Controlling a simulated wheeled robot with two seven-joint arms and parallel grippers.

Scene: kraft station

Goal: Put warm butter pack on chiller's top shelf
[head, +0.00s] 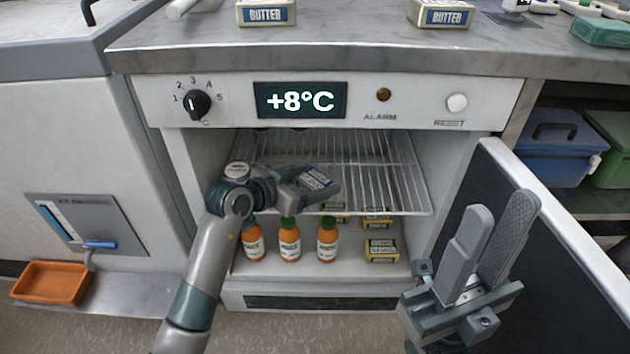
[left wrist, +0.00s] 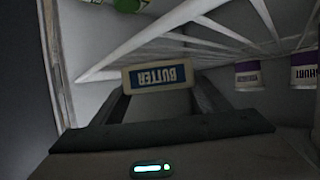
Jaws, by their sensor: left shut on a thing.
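My left gripper (head: 318,186) reaches into the open chiller and is shut on a butter pack (head: 314,177) with a blue label. The pack is at the wire top shelf (head: 400,180); I cannot tell whether it touches the wires. In the left wrist view the butter pack (left wrist: 160,78) sits between the fingers of the left gripper (left wrist: 160,100), its label upside down, with shelf wires (left wrist: 210,40) beyond. My right gripper (head: 502,208) is open and empty in front of the chiller's open door (head: 565,250).
Orange bottles (head: 290,243) and yellow packs (head: 381,249) stand on the chiller floor. Two purple-labelled yogurt cups (left wrist: 248,76) show in the left wrist view. Butter packs (head: 265,14) lie on the counter. The shelf's right part is clear.

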